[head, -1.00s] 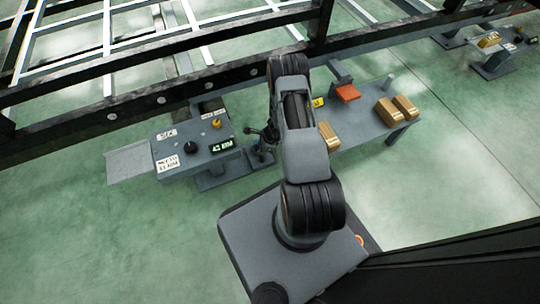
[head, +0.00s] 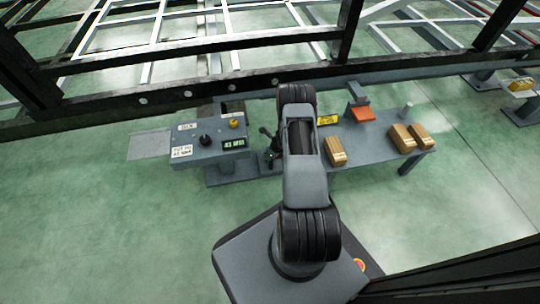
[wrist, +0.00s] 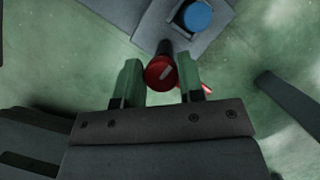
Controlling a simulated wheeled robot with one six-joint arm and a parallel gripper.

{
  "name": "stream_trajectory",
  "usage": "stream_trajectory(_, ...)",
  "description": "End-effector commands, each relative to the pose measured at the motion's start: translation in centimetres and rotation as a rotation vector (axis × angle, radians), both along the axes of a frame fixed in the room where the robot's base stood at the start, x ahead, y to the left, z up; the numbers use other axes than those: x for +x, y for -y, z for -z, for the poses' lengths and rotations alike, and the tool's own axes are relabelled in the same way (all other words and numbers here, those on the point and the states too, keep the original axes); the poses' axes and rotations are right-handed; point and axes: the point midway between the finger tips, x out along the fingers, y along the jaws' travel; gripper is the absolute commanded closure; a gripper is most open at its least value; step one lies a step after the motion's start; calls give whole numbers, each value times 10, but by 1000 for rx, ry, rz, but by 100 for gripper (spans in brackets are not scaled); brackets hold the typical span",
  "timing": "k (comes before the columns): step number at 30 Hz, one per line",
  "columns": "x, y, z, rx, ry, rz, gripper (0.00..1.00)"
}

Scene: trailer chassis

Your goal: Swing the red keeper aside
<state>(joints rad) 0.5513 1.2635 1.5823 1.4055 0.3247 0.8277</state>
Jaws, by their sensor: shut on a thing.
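In the wrist view a red round piece (wrist: 160,73) with a pale mark on its face sits between the two fingers of my gripper (wrist: 161,82). I take it for the red keeper. A dark body runs behind it. My gripper is shut on it. A thin red sliver (wrist: 207,89) shows beside the right finger; I cannot tell whether it belongs to the same piece. In the head view my gripper (head: 270,147) is small and dark, beside the control box, and the keeper is not clearly seen there.
The grey control box (head: 208,149) has a black knob, a yellow button and a display. The bench (head: 375,152) to the right holds several tan blocks and an orange-red block (head: 362,114). A dark chassis rail (head: 180,92) runs behind. A blue round cap (wrist: 197,16) shows in the wrist view.

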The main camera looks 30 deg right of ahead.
Motion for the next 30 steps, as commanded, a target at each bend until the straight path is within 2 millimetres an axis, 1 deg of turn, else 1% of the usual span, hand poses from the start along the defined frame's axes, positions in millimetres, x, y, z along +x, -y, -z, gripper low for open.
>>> stream_trajectory(1,-7,-3,4,12,-14,3,100)
stream_trajectory(9,-9,2,4,9,-15,13,100)
stream_trajectory(10,-9,2,4,8,-15,13,63)
stream_trajectory(17,-7,2,2,5,-11,10,41)
stream_trajectory(25,-6,3,-1,2,-7,9,41)
stream_trajectory(28,-8,5,-10,2,-7,10,41)
stream_trajectory(30,-12,6,-21,1,-6,10,41)
